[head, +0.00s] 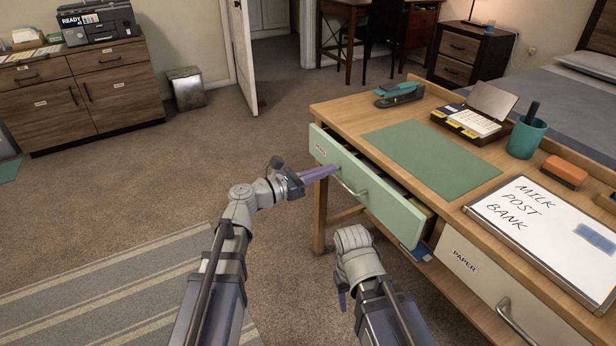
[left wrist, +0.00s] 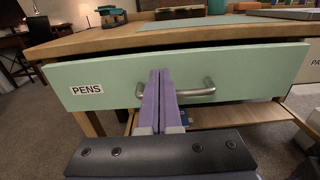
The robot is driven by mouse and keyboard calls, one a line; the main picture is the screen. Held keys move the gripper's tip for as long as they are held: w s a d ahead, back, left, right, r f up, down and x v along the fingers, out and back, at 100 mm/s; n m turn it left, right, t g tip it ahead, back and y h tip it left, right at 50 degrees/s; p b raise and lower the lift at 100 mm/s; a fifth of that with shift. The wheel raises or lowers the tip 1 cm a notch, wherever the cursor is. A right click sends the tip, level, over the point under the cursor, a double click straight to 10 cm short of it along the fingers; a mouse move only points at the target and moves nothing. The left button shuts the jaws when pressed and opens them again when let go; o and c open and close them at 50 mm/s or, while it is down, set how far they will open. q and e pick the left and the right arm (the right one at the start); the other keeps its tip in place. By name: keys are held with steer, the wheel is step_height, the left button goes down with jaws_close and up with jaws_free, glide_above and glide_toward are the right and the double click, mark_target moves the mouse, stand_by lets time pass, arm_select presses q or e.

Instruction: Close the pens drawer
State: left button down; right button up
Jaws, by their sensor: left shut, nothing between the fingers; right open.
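The pens drawer (head: 395,209) has a pale green front and stands partly open from the desk, with its inside showing as a dark gap behind the front. The PENS label (left wrist: 87,89) is at the left of the front in the left wrist view. Its metal handle (left wrist: 205,90) runs across the middle. My left gripper (head: 334,169) is shut and empty, its purple fingertips at the drawer front by the left part of the handle; I cannot tell if they touch. My right gripper (head: 341,290) is open, low in front of the desk and apart from the drawer, mostly hidden by its wrist.
The paper drawer (head: 485,283) is to the right. On the desktop are a green mat (head: 430,158), a stapler (head: 398,94), a card tray (head: 473,121), a teal pen cup (head: 526,138), an orange eraser (head: 564,171) and a whiteboard (head: 550,228). Open carpet lies left of the desk.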

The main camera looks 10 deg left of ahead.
mark_target(349, 162)
arm_select(q)
steer(key=shift+x, duration=2.25)
steer(key=shift+w+d, duration=0.1)
steer(key=x, duration=0.4)
steer(key=shift+w+d, duration=0.2)
steer(key=shift+w, duration=0.05)
steer(key=shift+r, duration=0.1)
arm_select(e)
steer(key=shift+a, duration=0.15)
arm_select(q)
steer(key=shift+s, duration=0.1)
